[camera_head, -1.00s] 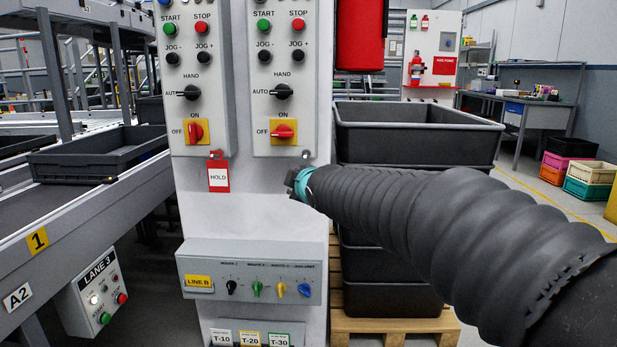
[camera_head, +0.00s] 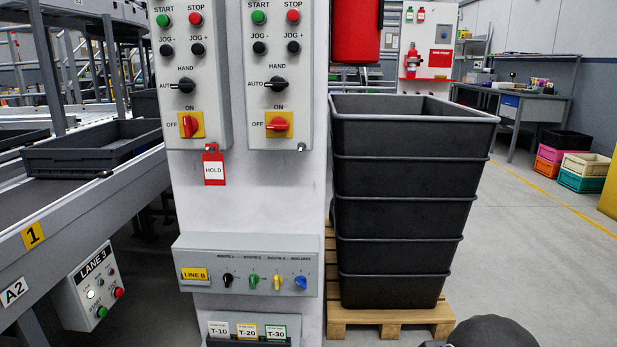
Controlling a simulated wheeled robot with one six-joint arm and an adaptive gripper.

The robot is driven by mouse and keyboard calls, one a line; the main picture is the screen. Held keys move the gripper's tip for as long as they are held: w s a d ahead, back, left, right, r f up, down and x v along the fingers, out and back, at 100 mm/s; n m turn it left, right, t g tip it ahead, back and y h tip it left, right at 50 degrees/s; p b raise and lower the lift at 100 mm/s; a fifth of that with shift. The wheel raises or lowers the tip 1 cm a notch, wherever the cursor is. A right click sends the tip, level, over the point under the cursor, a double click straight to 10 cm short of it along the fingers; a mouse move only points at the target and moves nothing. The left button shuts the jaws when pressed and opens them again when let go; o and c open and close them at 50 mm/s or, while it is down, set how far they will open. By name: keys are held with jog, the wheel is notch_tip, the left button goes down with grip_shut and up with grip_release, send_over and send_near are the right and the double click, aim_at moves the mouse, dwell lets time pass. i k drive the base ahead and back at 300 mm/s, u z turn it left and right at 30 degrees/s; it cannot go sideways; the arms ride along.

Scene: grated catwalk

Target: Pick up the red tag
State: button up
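The red tag (camera_head: 214,165) has a white field reading HOLD. It hangs at the lower right corner of the left control box (camera_head: 187,75), in front of the pale cabinet face. A red switch (camera_head: 190,125) on a yellow plate is just up and left of it. Only a dark rounded part of my arm shows at the bottom edge, right of centre. My gripper cannot be made out.
A second control box (camera_head: 280,75) is right of the tag. A LINE B panel (camera_head: 248,265) with knobs juts out below. Stacked black bins (camera_head: 405,175) stand on a wooden pallet (camera_head: 385,318) to the right. A conveyor (camera_head: 75,215) is left. Open floor lies right.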

aim_at(213, 163)
jog(key=u, duration=0.25)
jog(key=k, duration=0.3)
jog(key=z, duration=0.85)
jog(key=i, duration=0.95)
jog(key=u, duration=0.9)
jog(key=i, duration=0.9)
jog(key=u, duration=0.9)
